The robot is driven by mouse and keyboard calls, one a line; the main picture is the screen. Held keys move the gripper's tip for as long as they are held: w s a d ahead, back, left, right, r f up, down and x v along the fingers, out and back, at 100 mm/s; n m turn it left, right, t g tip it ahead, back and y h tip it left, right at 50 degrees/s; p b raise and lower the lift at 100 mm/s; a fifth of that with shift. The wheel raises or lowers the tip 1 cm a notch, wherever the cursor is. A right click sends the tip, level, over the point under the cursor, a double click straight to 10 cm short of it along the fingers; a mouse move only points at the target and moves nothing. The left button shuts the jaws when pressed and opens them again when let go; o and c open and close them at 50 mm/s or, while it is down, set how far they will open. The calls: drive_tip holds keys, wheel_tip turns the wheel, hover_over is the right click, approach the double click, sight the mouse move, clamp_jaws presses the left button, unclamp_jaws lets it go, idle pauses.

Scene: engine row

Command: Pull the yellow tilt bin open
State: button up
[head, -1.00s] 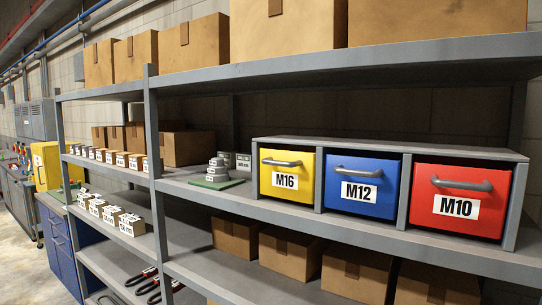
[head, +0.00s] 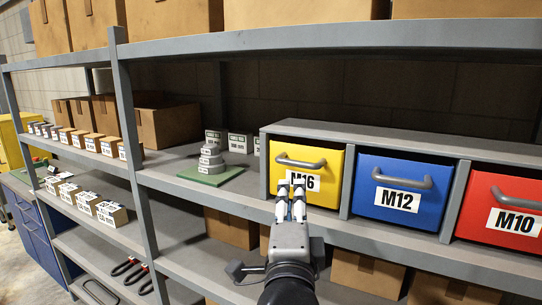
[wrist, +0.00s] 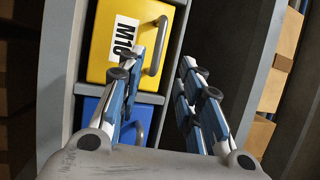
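The yellow tilt bin (head: 315,160), labelled M16, is the leftmost bin in a grey housing on the middle shelf. Its front looks closed and its grey handle (head: 301,162) runs across the top. My gripper (head: 290,184) is in front of its lower left part, below the handle, and covers part of the label. In the wrist view the yellow bin (wrist: 105,52) and its handle (wrist: 157,48) lie ahead of my gripper (wrist: 162,60). The fingers are open with an empty gap; I cannot tell how far the handle is from the fingertips.
The blue M12 bin (head: 394,196) and red M10 bin (head: 500,212) stand to the right in the same housing (head: 380,142). A green plate (head: 210,174) with stacked grey discs is left of it. Cardboard boxes (head: 367,272) sit on the shelf below.

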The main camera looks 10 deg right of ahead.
sight(293, 165)
drive_tip(key=p+x, duration=0.1)
drive_tip(key=x, duration=1.3)
drive_tip(key=shift+a, duration=0.1)
clamp_jaws()
